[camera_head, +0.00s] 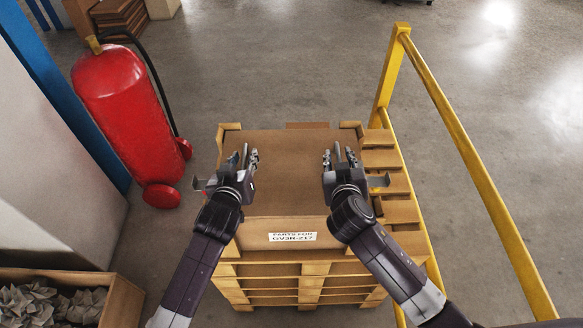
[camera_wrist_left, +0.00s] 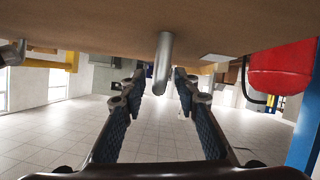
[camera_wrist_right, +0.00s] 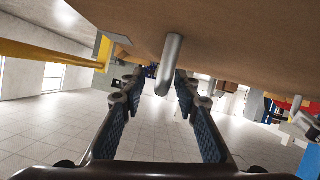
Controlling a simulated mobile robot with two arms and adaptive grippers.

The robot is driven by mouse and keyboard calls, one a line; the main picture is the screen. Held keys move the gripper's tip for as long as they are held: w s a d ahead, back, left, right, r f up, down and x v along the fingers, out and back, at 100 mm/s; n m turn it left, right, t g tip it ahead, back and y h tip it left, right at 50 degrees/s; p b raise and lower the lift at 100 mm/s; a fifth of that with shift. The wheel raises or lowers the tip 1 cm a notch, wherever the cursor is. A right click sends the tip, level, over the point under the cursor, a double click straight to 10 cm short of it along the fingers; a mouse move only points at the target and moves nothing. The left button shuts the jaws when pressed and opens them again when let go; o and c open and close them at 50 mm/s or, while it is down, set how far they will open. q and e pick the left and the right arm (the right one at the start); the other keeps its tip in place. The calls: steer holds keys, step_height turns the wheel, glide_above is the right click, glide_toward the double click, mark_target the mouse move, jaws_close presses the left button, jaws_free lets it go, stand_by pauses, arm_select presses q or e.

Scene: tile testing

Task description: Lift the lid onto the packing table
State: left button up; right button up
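The brown lid (camera_head: 290,185) lies flat on top of a crate with a white label (camera_head: 292,237) on its front, standing on a pallet. My left gripper (camera_head: 246,158) is over the lid's left part and my right gripper (camera_head: 340,158) over its right part. In the left wrist view a grey metal handle (camera_wrist_left: 163,65) stands out from the brown surface, between the open fingers (camera_wrist_left: 157,88). The right wrist view shows a like handle (camera_wrist_right: 170,65) between open fingers (camera_wrist_right: 157,88). Neither gripper visibly clamps its handle. I cannot make out the packing table.
A yellow railing (camera_head: 465,165) runs along the right. A red fire extinguisher (camera_head: 125,115) stands at the left beside a blue post and pale wall. An open box (camera_head: 123,303) of grey crumpled filling is at bottom left. Floor beyond the crate is clear.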

arm_select(q)
jaws_close()
arm_select(e)
jaws_close()
